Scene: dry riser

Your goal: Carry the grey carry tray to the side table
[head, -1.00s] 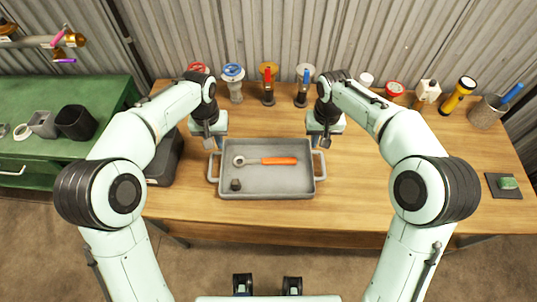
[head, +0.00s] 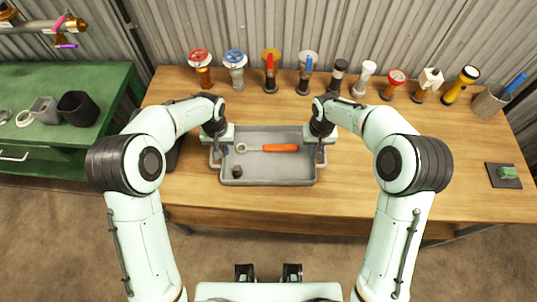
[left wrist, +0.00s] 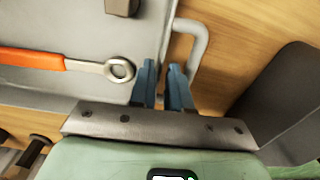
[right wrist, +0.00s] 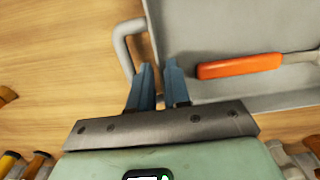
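The grey carry tray (head: 268,183) lies on the wooden table in front of me. An orange-handled ring spanner (head: 280,147) and a small dark block (head: 237,171) lie in it. My left gripper (head: 215,154) is down at the tray's left handle; in the left wrist view its blue fingers (left wrist: 163,68) stand apart by the rim and the loop handle (left wrist: 203,38). My right gripper (head: 320,154) is at the right handle, with its fingers (right wrist: 158,68) apart near the rim and handle (right wrist: 120,45). I see no handle clamped between either finger pair.
A green-topped bench (head: 100,75), apparently the side table, stands at the left with dark and grey cups and a ring on it. Several valves and torches line the wooden table's (head: 400,190) back. A dark bin is partly hidden beside my left arm.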

